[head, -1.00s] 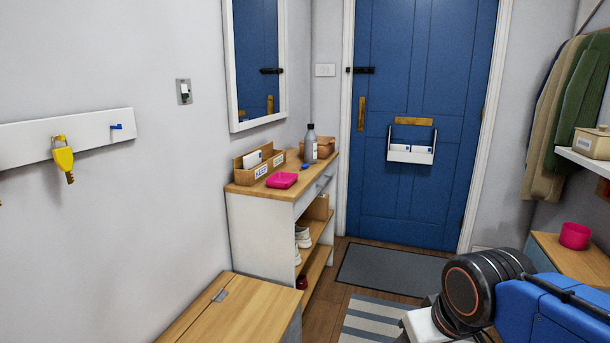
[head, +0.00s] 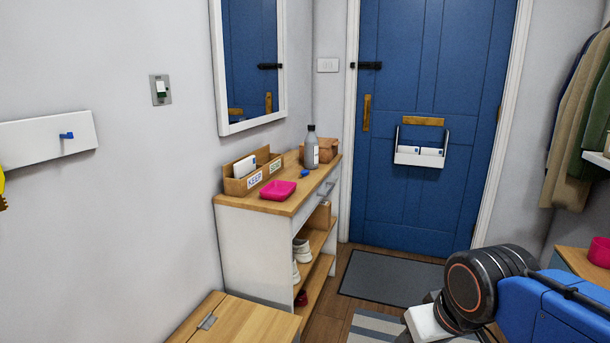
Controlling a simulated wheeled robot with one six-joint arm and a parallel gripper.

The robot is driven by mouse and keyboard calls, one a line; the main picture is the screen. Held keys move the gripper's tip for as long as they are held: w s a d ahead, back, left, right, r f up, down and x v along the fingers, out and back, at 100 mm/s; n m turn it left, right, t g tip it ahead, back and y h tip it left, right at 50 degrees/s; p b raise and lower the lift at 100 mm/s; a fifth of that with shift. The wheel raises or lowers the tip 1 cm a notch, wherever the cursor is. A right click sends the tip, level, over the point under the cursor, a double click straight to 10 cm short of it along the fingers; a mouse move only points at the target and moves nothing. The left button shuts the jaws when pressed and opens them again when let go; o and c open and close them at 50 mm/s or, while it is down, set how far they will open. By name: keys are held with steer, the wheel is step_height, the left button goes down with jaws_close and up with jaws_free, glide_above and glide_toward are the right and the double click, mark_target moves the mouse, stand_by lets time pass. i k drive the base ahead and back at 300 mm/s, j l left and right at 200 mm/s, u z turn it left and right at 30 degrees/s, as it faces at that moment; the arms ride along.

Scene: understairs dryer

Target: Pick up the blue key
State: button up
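A small blue object (head: 304,174), likely the blue key, lies on the wooden top of the console table (head: 292,208), between the pink tray and the grey bottle. It is too small to make out its full shape. My gripper is not in view. Only part of my arm shows at the lower right, well apart from the table.
A pink tray (head: 278,191), a wooden box with labels (head: 238,185) and a grey bottle (head: 311,150) stand around the blue object. A wooden bench (head: 250,325) is in front.

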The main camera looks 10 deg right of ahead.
mark_target(304, 173)
steer(key=i+l+u, duration=0.1)
steer(key=i+l, duration=0.65)
